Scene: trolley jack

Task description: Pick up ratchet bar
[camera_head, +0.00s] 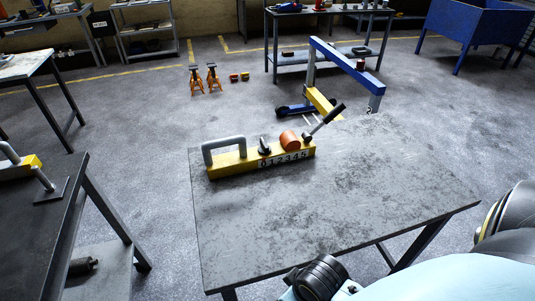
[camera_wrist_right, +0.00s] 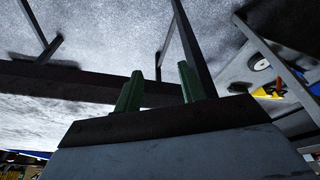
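The ratchet bar (camera_head: 236,161) is a long yellow bar lying on the far left part of the grey metal table (camera_head: 330,215). It has a grey loop handle (camera_head: 222,146) at its left end, an orange cylinder (camera_head: 289,140), a black-gripped lever (camera_head: 325,118) slanting up at its right end, and a numbered scale on its front face. My right gripper (camera_wrist_right: 160,85) shows two green fingers apart with nothing between them, in the right wrist view. I cannot clearly make out the ratchet bar there. My left gripper is out of view.
A dark workbench (camera_head: 48,245) with another yellow tool (camera_head: 20,168) stands at left. A blue and yellow frame (camera_head: 343,68) stands on the floor behind the table, and orange jack stands (camera_head: 213,78) are further back. The table's front and right are clear.

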